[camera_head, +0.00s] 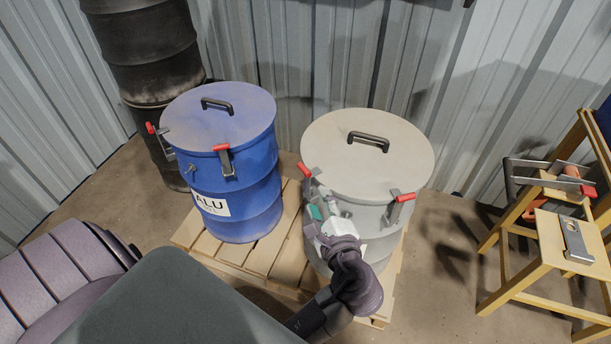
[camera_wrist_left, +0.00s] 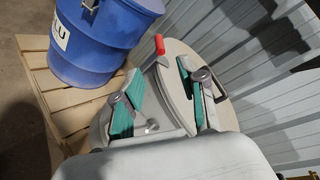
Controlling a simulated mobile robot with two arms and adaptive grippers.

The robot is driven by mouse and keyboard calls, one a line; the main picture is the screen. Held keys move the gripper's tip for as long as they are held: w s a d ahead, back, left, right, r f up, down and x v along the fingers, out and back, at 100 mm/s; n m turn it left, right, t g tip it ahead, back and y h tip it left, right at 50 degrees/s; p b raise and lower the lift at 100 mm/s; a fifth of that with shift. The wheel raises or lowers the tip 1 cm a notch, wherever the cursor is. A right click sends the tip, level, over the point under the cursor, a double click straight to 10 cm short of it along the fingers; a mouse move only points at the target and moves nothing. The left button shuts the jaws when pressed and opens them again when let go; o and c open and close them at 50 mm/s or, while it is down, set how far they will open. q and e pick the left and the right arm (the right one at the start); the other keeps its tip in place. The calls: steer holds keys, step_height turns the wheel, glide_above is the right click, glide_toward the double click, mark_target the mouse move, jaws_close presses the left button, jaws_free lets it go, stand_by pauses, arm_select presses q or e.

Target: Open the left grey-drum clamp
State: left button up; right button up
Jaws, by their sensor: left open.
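The grey drum (camera_head: 350,215) stands on a pallet with its flat grey lid (camera_head: 330,135) on. Its left clamp (camera_head: 304,170) has a red-tipped handle at the lid's rim. The handle also shows in the left wrist view (camera_wrist_left: 160,44). My left gripper (camera_head: 318,208) is at the drum's front left side, just below this clamp. In the left wrist view my left gripper (camera_wrist_left: 158,73) is open, its green-padded fingers spread either side of the clamp handle. Whether a finger touches it I cannot tell. My right gripper is not in view.
A blue ALU drum (camera_head: 235,180) stands left of the grey drum on the wooden pallet (camera_head: 258,258). The grey drum's right clamp (camera_head: 401,201) is at the lid's right front. A black drum (camera_head: 150,60) stands behind left. A wooden stand (camera_head: 550,250) with tools is at the right.

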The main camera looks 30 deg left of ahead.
mark_target(307, 175)
arm_select(q)
steer(key=b+x, duration=0.1)
steer(key=x, duration=1.2)
steer(key=shift+w+f, duration=0.1)
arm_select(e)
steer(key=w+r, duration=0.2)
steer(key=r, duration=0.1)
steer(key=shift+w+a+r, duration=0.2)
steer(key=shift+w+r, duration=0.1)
arm_select(q)
jaws_close()
